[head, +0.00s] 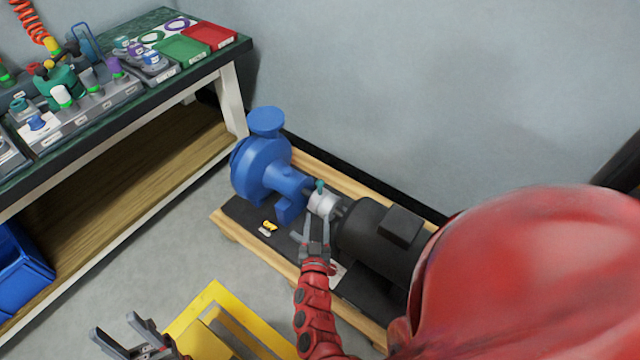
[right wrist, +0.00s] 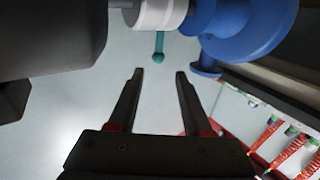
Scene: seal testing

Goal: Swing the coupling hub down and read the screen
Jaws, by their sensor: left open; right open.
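The coupling hub (head: 323,204) is a pale silver cylinder on the shaft between a blue pump (head: 262,165) and a black motor (head: 385,238). A small teal knob (head: 320,185) sticks up from it. In the right wrist view the hub (right wrist: 160,13) is at the top edge, with the teal knob (right wrist: 158,50) hanging into view beyond the fingertips. My right gripper (head: 316,221) is open and empty, just in front of the hub; its fingers (right wrist: 158,73) straddle the knob's line, apart from it. My left gripper (head: 112,325) is open and empty at lower left. No readable screen shows.
The pump and motor stand on a wooden pallet (head: 232,232) against the wall. A small yellow item (head: 269,226) lies on its black plate. A yellow frame (head: 210,298) is on the floor. A workbench (head: 232,60) with parts and trays is at left, above a blue bin (head: 22,262).

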